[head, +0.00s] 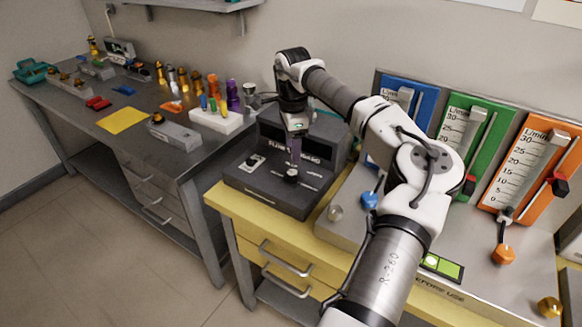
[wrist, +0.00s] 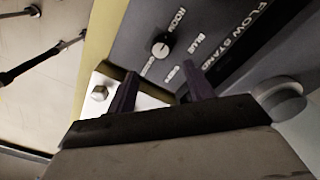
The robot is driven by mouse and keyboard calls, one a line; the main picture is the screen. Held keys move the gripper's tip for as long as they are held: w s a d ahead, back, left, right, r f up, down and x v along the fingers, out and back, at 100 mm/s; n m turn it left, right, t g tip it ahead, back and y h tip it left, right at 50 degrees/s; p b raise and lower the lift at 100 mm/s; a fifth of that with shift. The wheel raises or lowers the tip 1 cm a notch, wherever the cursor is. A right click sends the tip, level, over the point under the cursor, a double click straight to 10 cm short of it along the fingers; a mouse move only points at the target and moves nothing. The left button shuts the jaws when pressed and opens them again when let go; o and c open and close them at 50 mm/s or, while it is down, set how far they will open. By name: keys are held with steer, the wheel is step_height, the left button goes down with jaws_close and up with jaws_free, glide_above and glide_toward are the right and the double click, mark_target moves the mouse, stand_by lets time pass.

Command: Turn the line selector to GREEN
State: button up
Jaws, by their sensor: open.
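In the wrist view the knob (wrist: 160,47) has a white mark. BLUE is legible among its labels; other labels are blurred, so which line the mark points to is unclear. My gripper (head: 294,152) points down over the box, above the knob. In the wrist view its two dark fingers (wrist: 161,88) are apart and empty. The knob appears beyond the fingertips, not between them.
Blue, green and orange flow meters (head: 532,165) stand at the right. The grey bench (head: 200,147) at left holds bottles and tools. A yellow drawer unit (head: 250,235) is below.

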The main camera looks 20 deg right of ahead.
mark_target(292, 172)
step_height(292, 172, down, 9)
steer(key=shift+a+r+p, duration=0.1)
steer(key=shift+p, duration=0.8)
steer(key=c, duration=1)
steer(key=shift+o, duration=0.2)
